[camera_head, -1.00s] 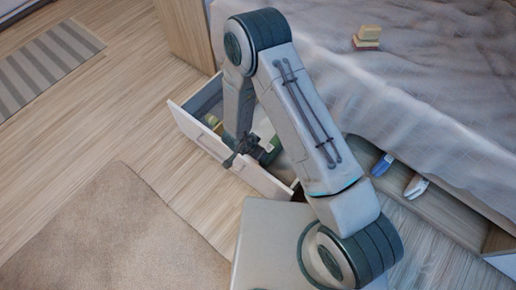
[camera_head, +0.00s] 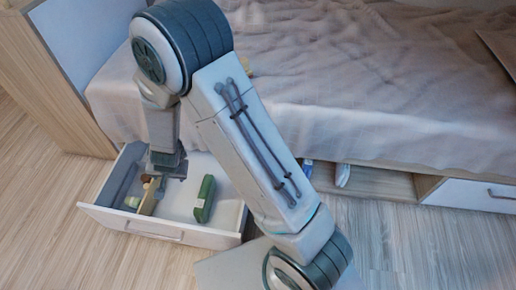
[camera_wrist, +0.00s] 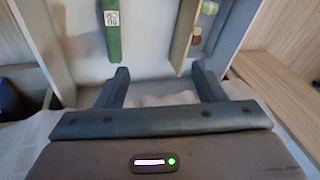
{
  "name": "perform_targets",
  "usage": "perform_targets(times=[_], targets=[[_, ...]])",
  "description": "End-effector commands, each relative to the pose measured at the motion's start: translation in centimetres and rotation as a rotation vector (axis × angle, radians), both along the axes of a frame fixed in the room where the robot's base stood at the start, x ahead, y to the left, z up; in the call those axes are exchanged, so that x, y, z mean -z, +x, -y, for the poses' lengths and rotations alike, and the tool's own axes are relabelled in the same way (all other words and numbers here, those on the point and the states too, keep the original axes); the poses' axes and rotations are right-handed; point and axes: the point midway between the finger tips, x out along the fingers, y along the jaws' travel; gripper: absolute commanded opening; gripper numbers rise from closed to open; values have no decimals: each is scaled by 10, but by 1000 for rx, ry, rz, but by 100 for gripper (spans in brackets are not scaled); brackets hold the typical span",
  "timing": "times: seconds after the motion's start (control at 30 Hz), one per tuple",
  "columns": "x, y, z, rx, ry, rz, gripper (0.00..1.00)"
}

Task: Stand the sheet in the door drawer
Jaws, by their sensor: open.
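The open drawer (camera_head: 195,233) has white walls and a front handle, and sticks out from under the bed. A thin tan panel (camera_head: 148,198) is upright in its left part; I cannot tell whether it is the sheet or a divider. It also shows in the wrist view (camera_wrist: 182,42). A green box with a pale label (camera_head: 204,198) stands apart from it, and also shows in the wrist view (camera_wrist: 113,38). My gripper (camera_wrist: 162,78) is open, its fingers spread over the drawer with nothing seen between the tips. In the head view my gripper (camera_head: 166,164) is near the panel.
Small items (camera_head: 133,202) lie left of the panel. A flat brownish board (camera_head: 502,48) lies on the bed (camera_head: 370,75) at the far right. A closed white drawer (camera_head: 468,195) and an open bed compartment (camera_head: 383,182) are to the right. The floor at front left is clear.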

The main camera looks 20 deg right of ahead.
Motion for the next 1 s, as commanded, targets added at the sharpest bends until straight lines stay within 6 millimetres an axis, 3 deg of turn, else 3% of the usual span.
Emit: perform_targets(times=[0.03,0.2,0.47,0.7,1.0], targets=[[-18,3,6,-18,16,6,63],[-67,-3,29,-107,45,-1,63],[-130,-29,78,-225,26,-20,63],[-175,-70,134,-301,-47,-58,63],[-213,-133,204,-337,-184,-132,63]])
